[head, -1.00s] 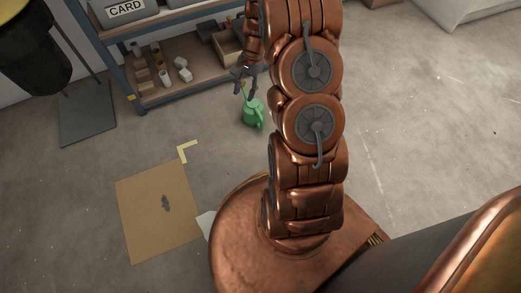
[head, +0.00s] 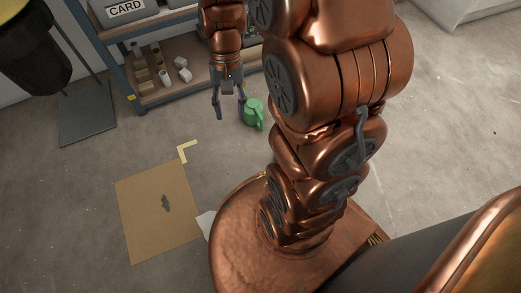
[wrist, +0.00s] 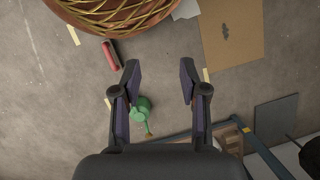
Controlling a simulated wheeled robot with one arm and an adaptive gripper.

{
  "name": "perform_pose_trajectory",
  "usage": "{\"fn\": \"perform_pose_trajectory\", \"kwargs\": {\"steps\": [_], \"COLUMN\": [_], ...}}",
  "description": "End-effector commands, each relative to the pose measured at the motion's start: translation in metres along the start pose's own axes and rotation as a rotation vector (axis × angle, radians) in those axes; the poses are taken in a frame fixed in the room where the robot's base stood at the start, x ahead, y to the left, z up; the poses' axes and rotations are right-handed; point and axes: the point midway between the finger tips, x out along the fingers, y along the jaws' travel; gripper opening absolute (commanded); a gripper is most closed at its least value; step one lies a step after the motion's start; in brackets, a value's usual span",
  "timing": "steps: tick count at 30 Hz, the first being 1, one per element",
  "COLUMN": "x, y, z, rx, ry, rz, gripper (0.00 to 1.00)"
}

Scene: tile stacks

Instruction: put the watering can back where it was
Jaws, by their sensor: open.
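The green watering can (head: 253,112) stands on the concrete floor in front of the shelf. It also shows in the wrist view (wrist: 141,112), partly hidden beside the left finger. My gripper (head: 229,114) is open and empty, pointing down. In the head view it is just left of the can, with its right finger close to it; I cannot tell whether they touch. In the wrist view the gap between my fingertips (wrist: 160,68) shows bare floor. A yellow tape corner (head: 184,151) marks the floor nearer to me, left of the can.
A brown cardboard sheet (head: 157,218) with a dark stain lies beside the tape corner. The blue-framed shelf (head: 150,100) with small pots stands behind. A red cylindrical object (wrist: 110,55) lies on the floor in the wrist view. Floor on the right (head: 450,150) is clear.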

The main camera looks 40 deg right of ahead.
Motion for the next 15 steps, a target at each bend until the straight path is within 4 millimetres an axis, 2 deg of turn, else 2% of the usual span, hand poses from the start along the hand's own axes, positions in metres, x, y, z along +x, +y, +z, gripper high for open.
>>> {"fn": "perform_pose_trajectory", "kwargs": {"steps": [3,15], "x": [-0.004,-0.007], "y": [0.001,0.02], "z": [0.028,0.115], "rx": [-0.074,-0.312], "ry": [0.002,-0.008], "rz": [0.028,0.129], "gripper": [0.43,0.43]}}
